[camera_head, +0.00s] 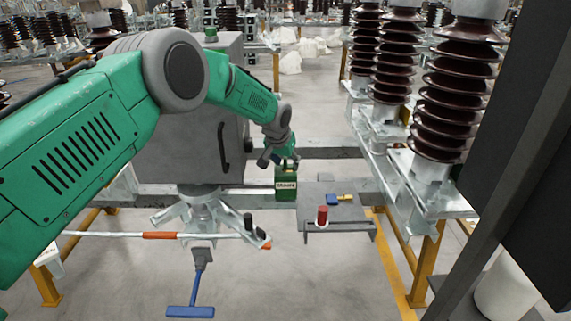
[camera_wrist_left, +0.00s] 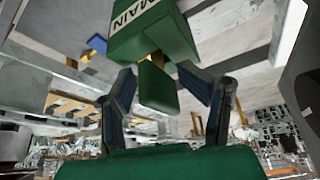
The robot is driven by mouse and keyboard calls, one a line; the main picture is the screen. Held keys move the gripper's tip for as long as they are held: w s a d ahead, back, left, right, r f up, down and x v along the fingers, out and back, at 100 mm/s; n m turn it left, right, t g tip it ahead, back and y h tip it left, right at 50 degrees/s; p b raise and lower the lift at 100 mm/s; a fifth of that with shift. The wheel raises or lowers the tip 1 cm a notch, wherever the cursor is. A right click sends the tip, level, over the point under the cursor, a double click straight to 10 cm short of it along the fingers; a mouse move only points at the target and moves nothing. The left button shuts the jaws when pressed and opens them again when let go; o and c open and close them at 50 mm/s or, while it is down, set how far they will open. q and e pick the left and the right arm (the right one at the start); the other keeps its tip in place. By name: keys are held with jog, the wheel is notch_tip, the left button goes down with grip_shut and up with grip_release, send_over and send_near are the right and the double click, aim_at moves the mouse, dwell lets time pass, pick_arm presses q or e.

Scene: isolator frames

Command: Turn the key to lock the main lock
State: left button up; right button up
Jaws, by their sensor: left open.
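The main lock (camera_head: 286,186) is a green box with a white label, fixed at the front of the grey frame in the head view. In the left wrist view the main lock (camera_wrist_left: 150,32) fills the top, with "MAIN" on its label. A green key head (camera_wrist_left: 157,86) sticks out of it on a short brass part. My left gripper (camera_head: 279,158) is at the top of the lock. In the left wrist view its fingers (camera_wrist_left: 160,92) are open, one on each side of the key head. I cannot tell whether they touch it. My right gripper is not in view.
A grey shelf (camera_head: 350,215) right of the lock carries a red cylinder (camera_head: 322,216) and a blue key with a brass part (camera_head: 340,199). A grey cabinet (camera_head: 190,140) stands behind my left arm. Brown insulators (camera_head: 445,100) rise at the right. A blue-handled tool (camera_head: 191,312) hangs below.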

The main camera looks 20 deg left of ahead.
pick_arm(q)
jog(key=o, duration=0.7)
jog(key=v, duration=1.1)
jog(key=shift+r, duration=0.4)
jog(key=shift+s+d, duration=0.1)
